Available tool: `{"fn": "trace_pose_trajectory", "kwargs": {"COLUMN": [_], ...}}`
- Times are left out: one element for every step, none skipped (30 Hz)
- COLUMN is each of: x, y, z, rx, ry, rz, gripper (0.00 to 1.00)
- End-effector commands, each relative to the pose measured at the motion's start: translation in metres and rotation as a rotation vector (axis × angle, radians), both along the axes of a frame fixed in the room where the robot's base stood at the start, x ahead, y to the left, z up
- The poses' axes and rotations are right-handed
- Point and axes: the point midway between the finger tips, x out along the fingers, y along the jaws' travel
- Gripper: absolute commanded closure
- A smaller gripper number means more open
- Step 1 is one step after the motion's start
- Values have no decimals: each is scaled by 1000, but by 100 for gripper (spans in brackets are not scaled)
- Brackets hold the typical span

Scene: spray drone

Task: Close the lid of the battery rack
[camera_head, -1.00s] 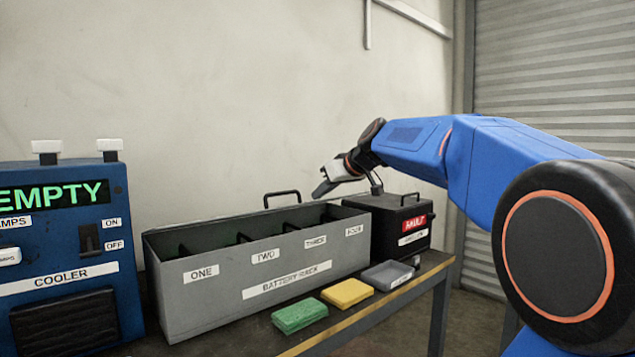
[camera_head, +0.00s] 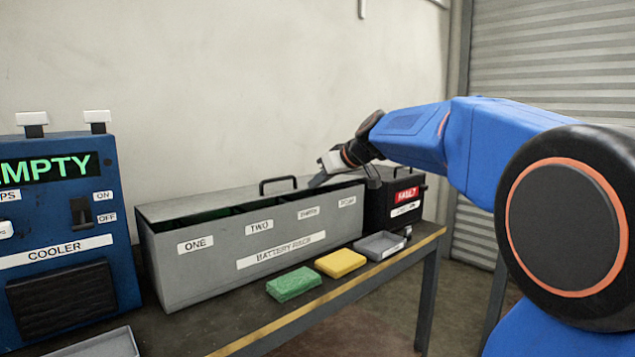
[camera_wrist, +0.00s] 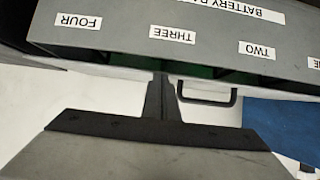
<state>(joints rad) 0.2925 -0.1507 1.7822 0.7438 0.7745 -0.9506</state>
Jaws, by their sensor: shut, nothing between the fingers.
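The battery rack (camera_head: 260,262) is a long grey box on the bench with slots labelled ONE to FOUR. Its grey lid (camera_head: 190,203), with a black handle (camera_head: 278,185), covers the back part of the top. A dark strip with some green inside stays open along the front wall. My gripper (camera_head: 320,180) is shut and empty at the rack's right half, right of the handle. In the wrist view my gripper (camera_wrist: 162,88) points at the opening near THREE, with the handle (camera_wrist: 207,98) beside it. Whether the fingertips touch the lid I cannot tell.
A blue cooler panel (camera_head: 60,225) stands left of the rack. A black box with a red FAULT label (camera_head: 407,195) stands right.

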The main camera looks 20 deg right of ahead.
Motion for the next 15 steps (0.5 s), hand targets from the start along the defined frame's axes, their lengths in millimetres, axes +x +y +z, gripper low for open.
{"fn": "trace_pose_trajectory", "kwargs": {"x": [0, 0, 0, 0, 1, 1, 2, 2, 2, 3, 3, 3, 4, -4, -10], "y": [0, 0, 1, 1, 1, 2, 3, 4, 5, 7, 8, 9, 11, 7, 4], "z": [0, 1, 2, 4, 6, 10, 13, 17, 23, 27, 32, 39, 44, 44, 46], "rx": [0, 0, 0, 0, 0, 0, -1, -2, 0, -1, -1, -1, -1, 0, 0], "ry": [0, 0, -1, -1, -1, -2, -2, -2, -2, -3, -3, -3, -3, -2, -2], "rz": [0, 0, 0, 0, 0, 1, 1, 2, 2, 3, 3, 3, 4, 1, -2], "gripper": [100, 100, 100, 100, 100, 100, 100, 100, 100, 100, 100, 100, 100, 100, 100]}}
